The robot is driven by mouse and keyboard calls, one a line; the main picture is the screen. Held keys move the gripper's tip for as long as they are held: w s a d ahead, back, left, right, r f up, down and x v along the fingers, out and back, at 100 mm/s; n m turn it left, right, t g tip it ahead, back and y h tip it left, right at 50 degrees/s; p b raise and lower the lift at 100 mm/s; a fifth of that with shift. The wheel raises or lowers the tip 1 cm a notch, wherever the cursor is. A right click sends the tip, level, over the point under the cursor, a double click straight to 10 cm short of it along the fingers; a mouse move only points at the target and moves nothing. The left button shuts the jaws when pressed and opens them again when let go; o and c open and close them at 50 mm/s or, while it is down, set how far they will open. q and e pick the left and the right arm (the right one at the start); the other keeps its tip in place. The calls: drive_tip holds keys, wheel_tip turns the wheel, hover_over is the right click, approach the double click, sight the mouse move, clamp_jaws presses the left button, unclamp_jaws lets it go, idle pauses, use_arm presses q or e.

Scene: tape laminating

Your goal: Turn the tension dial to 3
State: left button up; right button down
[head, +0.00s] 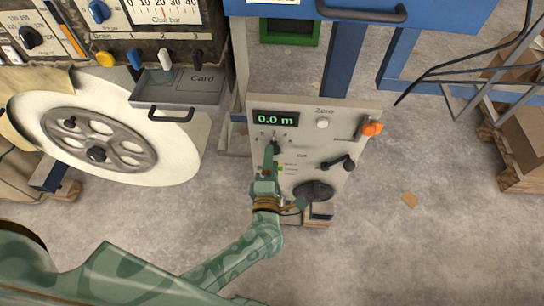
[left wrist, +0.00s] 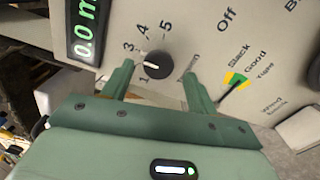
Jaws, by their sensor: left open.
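The tension dial (left wrist: 158,65) is a small round black knob with a white pointer mark, on a pale control panel (head: 345,115). In the left wrist view the mark points left, between the printed 1 and 3; no 2 is readable there. The 3, 4 and 5 run upward around the knob. My left gripper (left wrist: 158,71) is open, with one green finger on each side of the dial; contact cannot be told. In the head view my left gripper (head: 271,152) reaches up the panel below the display and largely covers the dial. My right gripper is not in view.
A green display (head: 275,119) reads 0.0 m. The panel also has a white button (head: 322,123), an orange-handled lever (head: 372,128) and a black crank (head: 340,162). A slack/good/tight gauge (left wrist: 235,80) lies right of the dial. A large roll (head: 120,120) stands left.

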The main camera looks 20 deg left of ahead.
use_arm(q)
drive_tip(key=p+v, duration=0.1)
drive_tip(key=v, duration=1.3)
drive_tip(key=shift+s+p, duration=0.3)
drive_tip(key=shift+d+r, duration=0.1)
drive_tip(key=shift+r, duration=0.05)
